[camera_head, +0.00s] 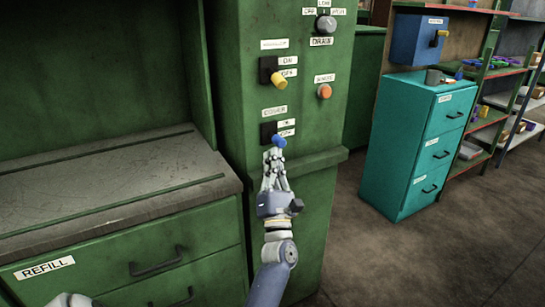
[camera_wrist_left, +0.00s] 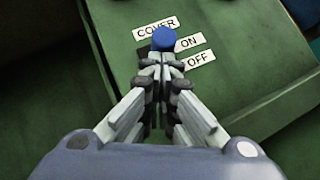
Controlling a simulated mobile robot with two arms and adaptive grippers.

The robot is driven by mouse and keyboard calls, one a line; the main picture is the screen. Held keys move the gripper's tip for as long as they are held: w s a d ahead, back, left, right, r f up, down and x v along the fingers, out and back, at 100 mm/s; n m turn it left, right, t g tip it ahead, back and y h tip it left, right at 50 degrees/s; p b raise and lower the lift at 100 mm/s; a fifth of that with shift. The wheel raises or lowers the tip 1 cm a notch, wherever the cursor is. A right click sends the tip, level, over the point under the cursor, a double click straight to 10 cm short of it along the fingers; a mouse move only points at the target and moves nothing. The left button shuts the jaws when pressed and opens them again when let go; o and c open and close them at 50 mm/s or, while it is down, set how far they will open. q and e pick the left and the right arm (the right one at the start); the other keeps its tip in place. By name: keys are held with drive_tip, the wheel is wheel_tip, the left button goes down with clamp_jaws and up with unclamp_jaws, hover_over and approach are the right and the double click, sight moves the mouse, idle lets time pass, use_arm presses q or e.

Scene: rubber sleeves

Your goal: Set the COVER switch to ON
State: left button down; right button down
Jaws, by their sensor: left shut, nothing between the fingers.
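The COVER switch has a black plate and a lever with a blue knob (camera_head: 278,141) on the green cabinet front. In the head view the knob hangs at the lower part of the plate, by the lower label. In the left wrist view the blue knob (camera_wrist_left: 163,39) overlaps the COVER label (camera_wrist_left: 156,26), beside the ON label (camera_wrist_left: 189,42); the OFF label (camera_wrist_left: 199,60) is below that. My left gripper (camera_head: 273,155) is shut and empty, its fingertips just below the knob. Contact cannot be told. My right gripper is not in view.
Above on the same panel are a yellow-knobbed switch (camera_head: 278,78), an orange button (camera_head: 324,91) and the DRAIN dial (camera_head: 325,25). A ledge (camera_head: 315,161) crosses the cabinet below the switch. A worktop (camera_head: 110,185) stands left, a teal drawer cabinet (camera_head: 405,145) right.

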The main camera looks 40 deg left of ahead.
use_arm(q)
drive_tip(key=shift+s+d+r, duration=0.15)
drive_tip(key=shift+d+r, duration=0.25)
drive_tip(key=shift+r, duration=0.35)
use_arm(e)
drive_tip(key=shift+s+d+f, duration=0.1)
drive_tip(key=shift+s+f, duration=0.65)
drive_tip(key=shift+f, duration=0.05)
use_arm(q)
drive_tip(key=shift+f, duration=0.1)
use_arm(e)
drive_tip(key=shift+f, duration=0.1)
